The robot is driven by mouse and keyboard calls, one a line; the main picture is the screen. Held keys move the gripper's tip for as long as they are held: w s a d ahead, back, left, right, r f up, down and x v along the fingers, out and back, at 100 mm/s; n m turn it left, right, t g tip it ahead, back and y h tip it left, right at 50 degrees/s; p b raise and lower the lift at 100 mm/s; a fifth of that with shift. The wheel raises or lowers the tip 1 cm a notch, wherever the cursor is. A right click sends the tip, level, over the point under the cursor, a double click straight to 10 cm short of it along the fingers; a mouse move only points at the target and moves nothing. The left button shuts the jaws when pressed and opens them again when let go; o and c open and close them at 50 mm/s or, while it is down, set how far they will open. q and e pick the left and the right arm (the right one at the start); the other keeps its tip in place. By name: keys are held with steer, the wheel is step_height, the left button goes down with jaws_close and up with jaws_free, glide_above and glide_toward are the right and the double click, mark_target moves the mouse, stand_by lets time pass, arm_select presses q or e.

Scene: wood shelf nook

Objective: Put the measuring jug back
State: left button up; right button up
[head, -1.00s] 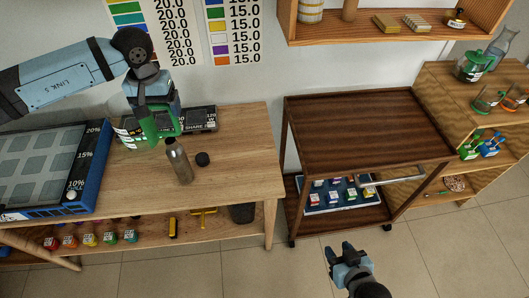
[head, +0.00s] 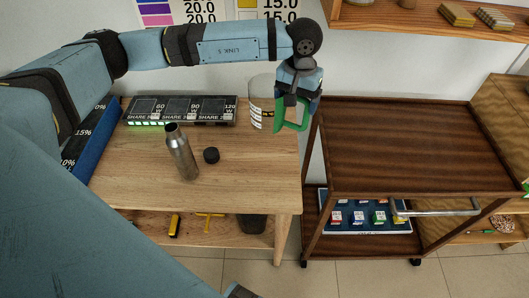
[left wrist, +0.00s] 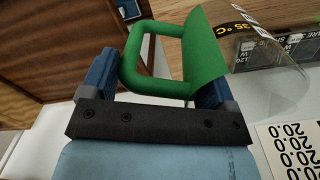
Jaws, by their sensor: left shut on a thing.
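The measuring jug (head: 261,101) is clear, with a green handle and a dark and yellow label. It is upright at the back right end of the wooden table, near the trolley. I cannot tell whether its base touches the tabletop. My left gripper (head: 291,112) is shut on its green handle. In the left wrist view, the green handle (left wrist: 140,62) passes between the blue fingers, and the clear jug wall (left wrist: 283,85) is at the right.
A steel bottle (head: 181,153) and a black cap (head: 211,156) stand on the wooden table (head: 240,180). Dark display boxes (head: 190,108) line its back. A brown trolley (head: 400,150) with a bare top stands close on the right. A wall shelf (head: 425,18) hangs above it.

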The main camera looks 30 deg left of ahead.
arm_select(q)
step_height(320, 180, up, 3)
steer(key=s+n+p, duration=0.2)
steer(key=s+n, duration=0.1)
steer(key=n, duration=0.1)
step_height(320, 180, down, 20)
steer(key=a+n+p, duration=0.1)
steer(key=p, duration=0.1)
steer(key=shift+r+p, duration=0.2)
steer(key=shift+p, duration=0.1)
